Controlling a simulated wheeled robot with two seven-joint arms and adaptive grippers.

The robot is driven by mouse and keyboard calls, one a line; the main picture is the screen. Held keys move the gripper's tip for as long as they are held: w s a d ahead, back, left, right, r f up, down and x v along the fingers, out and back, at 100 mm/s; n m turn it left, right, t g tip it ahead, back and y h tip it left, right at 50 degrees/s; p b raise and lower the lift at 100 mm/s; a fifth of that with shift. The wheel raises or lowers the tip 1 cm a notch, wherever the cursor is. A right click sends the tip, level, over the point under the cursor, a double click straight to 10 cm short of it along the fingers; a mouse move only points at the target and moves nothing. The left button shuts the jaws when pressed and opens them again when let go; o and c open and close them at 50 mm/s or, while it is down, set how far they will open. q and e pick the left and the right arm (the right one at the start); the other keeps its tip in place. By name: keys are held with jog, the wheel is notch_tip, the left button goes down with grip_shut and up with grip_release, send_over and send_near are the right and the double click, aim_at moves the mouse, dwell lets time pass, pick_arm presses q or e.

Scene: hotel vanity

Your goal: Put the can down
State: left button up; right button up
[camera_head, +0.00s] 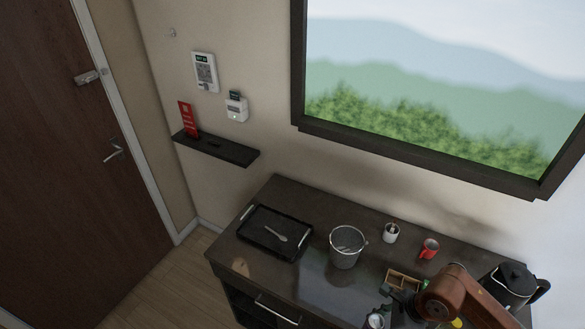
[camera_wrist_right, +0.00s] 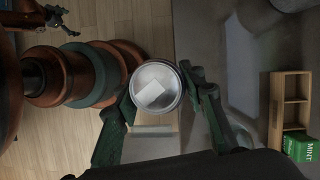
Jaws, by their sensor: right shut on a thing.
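The can (camera_wrist_right: 156,90) is silver, seen end-on in the right wrist view between the two fingers of my right gripper (camera_wrist_right: 158,98). The gripper is shut on it. In the head view the can (camera_head: 376,320) shows at the bottom edge, beside my right gripper (camera_head: 392,304), near the front of the dark vanity top (camera_head: 300,278). I cannot tell its height above the top. Part of what looks like my left gripper (camera_wrist_right: 60,20) shows small and dark at the upper left of the right wrist view; its jaws are unclear.
A black tray (camera_head: 246,233) with a spoon, a metal bucket (camera_head: 345,262), a white cup (camera_head: 390,232) and a red cup (camera_head: 429,248) stand on the vanity. A wooden organizer (camera_head: 403,278) with a green mint box (camera_wrist_right: 300,148) and a black kettle (camera_head: 511,284) are to the right.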

pick_arm(q)
notch_tip(320, 180, down, 6)
jog(key=b, duration=0.6)
jog(key=shift+s+f, duration=0.2)
jog(key=shift+s, duration=0.15)
pick_arm(e)
jog(key=w+a+f+n+g+h, duration=0.1)
jog(key=w+n+g+h, duration=0.1)
jog(key=n, duration=0.9)
jog(key=w+a+f+n+g+h, duration=0.1)
jog(key=w+a+n+g+h, duration=0.1)
jog(key=w+n+g, duration=0.2)
jog(key=shift+w+a+n, duration=0.25)
jog(key=shift+w+n, duration=1.35)
jog(key=shift+n, duration=2.1)
pick_arm(q)
jog(key=shift+c, duration=0.4)
pick_arm(e)
jog(key=shift+f, duration=0.1)
